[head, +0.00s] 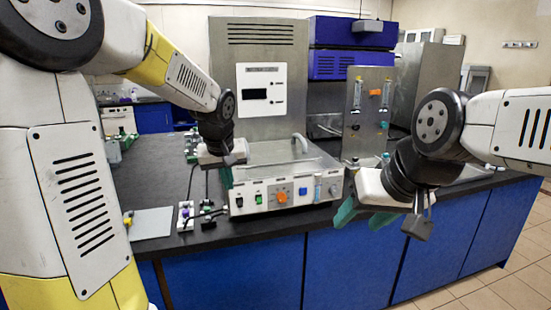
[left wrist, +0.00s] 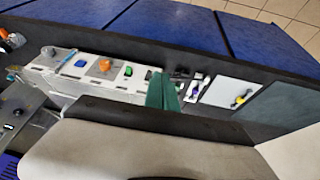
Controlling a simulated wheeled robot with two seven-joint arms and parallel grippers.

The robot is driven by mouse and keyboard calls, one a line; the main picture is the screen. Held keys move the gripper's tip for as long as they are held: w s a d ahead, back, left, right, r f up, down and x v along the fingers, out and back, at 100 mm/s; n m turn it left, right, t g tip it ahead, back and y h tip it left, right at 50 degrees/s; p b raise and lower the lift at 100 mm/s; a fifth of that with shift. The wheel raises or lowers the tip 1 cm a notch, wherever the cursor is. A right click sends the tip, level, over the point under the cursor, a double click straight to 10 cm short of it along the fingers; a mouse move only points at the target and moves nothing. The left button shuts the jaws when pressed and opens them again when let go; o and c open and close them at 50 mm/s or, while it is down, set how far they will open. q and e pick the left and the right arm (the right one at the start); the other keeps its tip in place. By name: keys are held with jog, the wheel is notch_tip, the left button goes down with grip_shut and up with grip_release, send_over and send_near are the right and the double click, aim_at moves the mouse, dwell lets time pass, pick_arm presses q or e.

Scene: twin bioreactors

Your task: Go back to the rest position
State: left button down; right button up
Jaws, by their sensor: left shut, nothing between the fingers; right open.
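The dark bench (head: 155,170) has blue cabinets (head: 235,272) below. A pale plate (head: 150,223) and a small rack (head: 185,213) lie near its front edge. A steel panel (head: 368,105) with knobs stands behind my right gripper. Tiled floor (head: 525,235) shows at the right.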

pick_arm(q)
jog(key=s+r+m+t+h, duration=0.1)
jog(key=s+r+m+h, duration=0.1)
jog(key=s, duration=2)
notch_tip(320, 180, up, 2)
jog(key=shift+s+r+m, duration=0.1)
jog(key=shift+s+m, duration=0.2)
jog(key=shift+m, duration=0.4)
pick_arm(e)
jog(key=shift+o, duration=0.4)
jog(key=shift+w, duration=0.1)
